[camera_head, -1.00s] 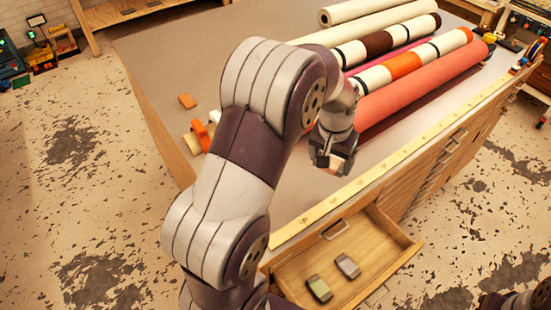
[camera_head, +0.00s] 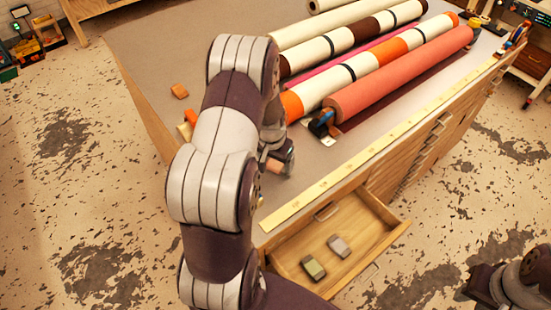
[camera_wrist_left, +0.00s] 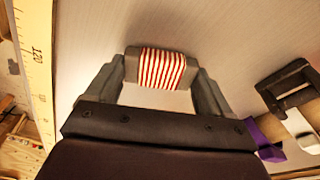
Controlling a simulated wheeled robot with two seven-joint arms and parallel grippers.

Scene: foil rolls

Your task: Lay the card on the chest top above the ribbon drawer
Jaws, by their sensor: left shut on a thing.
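My left gripper (camera_head: 274,164) is over the chest top (camera_head: 225,185), near its front edge and left of the rolls. In the left wrist view the gripper (camera_wrist_left: 160,80) is shut on the card (camera_wrist_left: 162,68), which is wound with red and white stripes. In the head view the card is mostly hidden by the gripper. I cannot tell whether it touches the top. The open drawer (camera_head: 376,244) sticks out below the front edge, a little right of the gripper. It holds an olive card (camera_head: 313,267) and a grey card (camera_head: 339,246). My right gripper is out of view.
A yellow ruler strip (camera_head: 345,175) runs along the front edge. Several rolls, including a coral one (camera_head: 400,75), lie across the back right. A blue and dark object (camera_head: 322,122) stands by their near ends.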

